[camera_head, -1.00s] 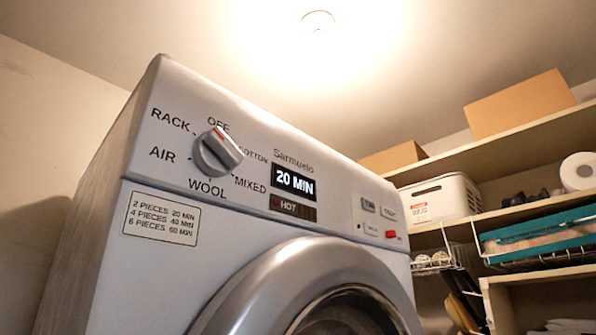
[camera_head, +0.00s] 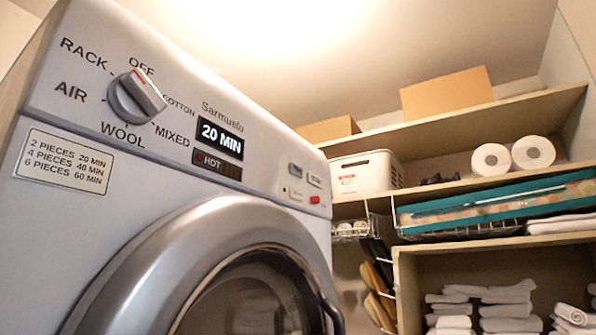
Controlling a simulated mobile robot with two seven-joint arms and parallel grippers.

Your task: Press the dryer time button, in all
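The dryer (camera_head: 100,225) fills the left of the head view, with its round door (camera_head: 200,250) below the panel. Its display (camera_head: 220,138) reads 20 MIN, with a HOT label (camera_head: 217,165) below it. A label (camera_head: 64,160) lists pieces against 20, 40 and 60 minutes. Neither gripper shows.
Shelves at the right hold a white basket (camera_head: 364,173), toilet rolls (camera_head: 512,156), a teal case (camera_head: 496,205), cardboard boxes (camera_head: 447,92) and folded towels (camera_head: 500,300). Slippers (camera_head: 379,290) hang beside the dryer.

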